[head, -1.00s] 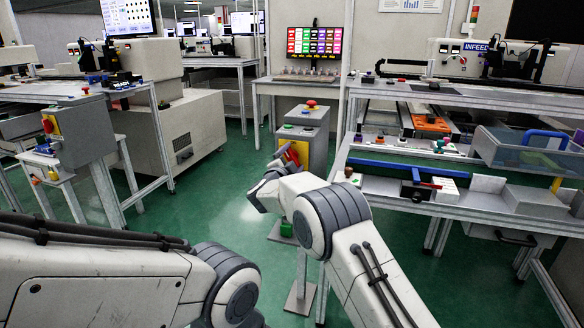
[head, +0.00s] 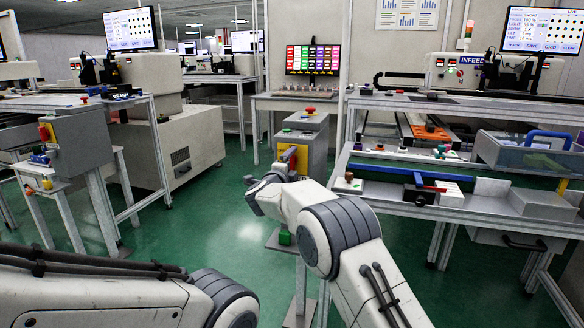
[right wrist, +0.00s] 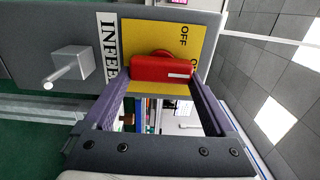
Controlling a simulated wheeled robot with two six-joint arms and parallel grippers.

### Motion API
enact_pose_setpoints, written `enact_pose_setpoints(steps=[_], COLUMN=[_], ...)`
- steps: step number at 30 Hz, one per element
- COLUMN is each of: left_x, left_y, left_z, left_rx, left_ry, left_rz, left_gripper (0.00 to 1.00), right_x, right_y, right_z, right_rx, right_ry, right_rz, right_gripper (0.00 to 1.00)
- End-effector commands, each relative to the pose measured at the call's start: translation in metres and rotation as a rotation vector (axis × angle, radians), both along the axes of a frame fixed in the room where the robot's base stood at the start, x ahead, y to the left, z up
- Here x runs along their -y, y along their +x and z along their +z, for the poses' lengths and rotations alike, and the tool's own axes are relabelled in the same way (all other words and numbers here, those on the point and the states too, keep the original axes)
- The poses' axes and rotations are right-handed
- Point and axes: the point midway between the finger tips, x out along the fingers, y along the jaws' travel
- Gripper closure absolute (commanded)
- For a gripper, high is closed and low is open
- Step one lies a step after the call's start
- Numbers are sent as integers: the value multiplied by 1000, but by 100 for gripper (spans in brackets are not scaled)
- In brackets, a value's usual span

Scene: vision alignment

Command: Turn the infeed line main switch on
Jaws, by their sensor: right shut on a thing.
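The infeed switch box (head: 310,137) is a grey cabinet in the middle of the head view, with a yellow switch plate (head: 302,154) on its front. In the right wrist view the yellow plate (right wrist: 140,38) carries an OFF label and a partly covered second label beginning with O. The red switch handle (right wrist: 160,68) lies between the two fingers of my right gripper (right wrist: 161,80), which is shut on it. The handle's white-marked end points at the partly covered label. In the head view my right wrist largely hides the gripper. My left gripper is out of view.
In the wrist view a grey block with a pin (right wrist: 72,68) juts out beside the INFEED sign (right wrist: 108,50). A workbench (head: 400,204) stands close on the right, another cabinet (head: 82,145) on the left. Green floor lies between.

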Motion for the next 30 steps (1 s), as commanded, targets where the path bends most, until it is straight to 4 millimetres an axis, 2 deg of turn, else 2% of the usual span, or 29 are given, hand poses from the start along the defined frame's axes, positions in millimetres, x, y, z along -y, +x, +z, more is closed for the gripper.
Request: enact_pose_setpoints(steps=[11,12,23,30], left_x=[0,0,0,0], left_y=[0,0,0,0], left_z=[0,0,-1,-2], left_rx=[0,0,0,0], left_ry=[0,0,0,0], left_rz=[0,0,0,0], left_gripper=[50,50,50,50], right_x=[1,1,-2,-13], right_y=[0,0,-5,-39], right_z=[-3,-3,-1,0], right_rx=[-2,-3,0,-2], right_ry=[9,8,5,6], right_rz=[-3,-3,0,1], right_gripper=[66,0,0,0])
